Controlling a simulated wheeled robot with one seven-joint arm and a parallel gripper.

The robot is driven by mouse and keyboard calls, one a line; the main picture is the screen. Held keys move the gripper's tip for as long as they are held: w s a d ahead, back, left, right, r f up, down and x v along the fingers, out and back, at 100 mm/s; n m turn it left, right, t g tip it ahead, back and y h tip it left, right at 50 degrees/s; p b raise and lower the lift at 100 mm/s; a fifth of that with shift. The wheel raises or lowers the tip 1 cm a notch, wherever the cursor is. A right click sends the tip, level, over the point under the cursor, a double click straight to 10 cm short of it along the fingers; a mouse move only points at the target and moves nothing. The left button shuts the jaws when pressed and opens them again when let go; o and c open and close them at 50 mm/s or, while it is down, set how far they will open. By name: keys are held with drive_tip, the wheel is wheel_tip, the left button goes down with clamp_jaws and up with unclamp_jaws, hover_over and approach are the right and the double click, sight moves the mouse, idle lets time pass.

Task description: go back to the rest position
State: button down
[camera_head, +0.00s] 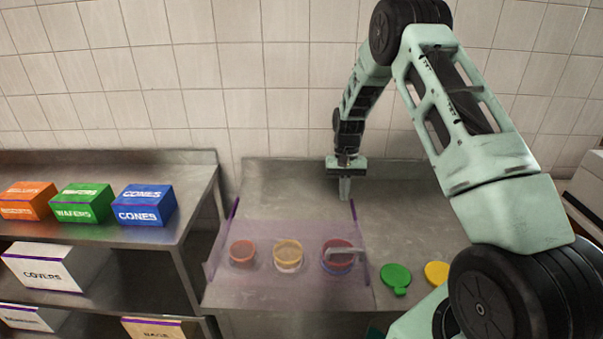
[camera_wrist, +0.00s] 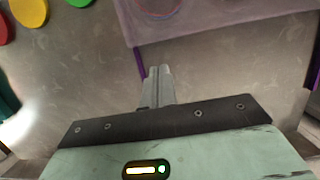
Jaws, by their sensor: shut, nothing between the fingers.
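My gripper (camera_head: 344,189) points down above the steel counter (camera_head: 290,190), behind a translucent purple-edged cover (camera_head: 310,237). Its fingers are together with nothing between them, and they also show shut in the wrist view (camera_wrist: 159,72). It is apart from the containers. I cannot tell exactly how high it is above the counter.
Under the cover are three round containers: a reddish one (camera_head: 243,253), a tan one (camera_head: 288,254) and a dark red one (camera_head: 338,255). Green (camera_head: 396,277) and yellow (camera_head: 437,273) lids lie to the right. Boxes (camera_head: 144,205) fill the left shelves. A tiled wall stands behind.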

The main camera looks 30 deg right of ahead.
drive_tip(key=s+a+r+n+b, duration=0.2)
drive_tip(key=s+a+r+n, duration=0.1)
drive_tip(key=a, duration=0.7)
drive_tip(key=s+a+r+n+t+b, duration=0.1)
drive_tip(key=s+a+r+n, duration=0.2)
drive_tip(key=a, duration=0.6)
drive_tip(key=s+a+r+n+b, duration=0.2)
drive_tip(key=s+a+r, duration=0.2)
drive_tip(key=a, duration=0.6)
drive_tip(key=s+a+n+b, duration=0.1)
drive_tip(key=s+a+n, duration=0.2)
drive_tip(key=s, duration=0.7)
drive_tip(key=s+a+n+t+h+b, duration=0.1)
drive_tip(key=s+a+n, duration=0.2)
drive_tip(key=s, duration=0.8)
drive_tip(key=shift+a+n+b, duration=0.3)
drive_tip(key=shift+a+b, duration=0.1)
drive_tip(key=shift+a, duration=0.25)
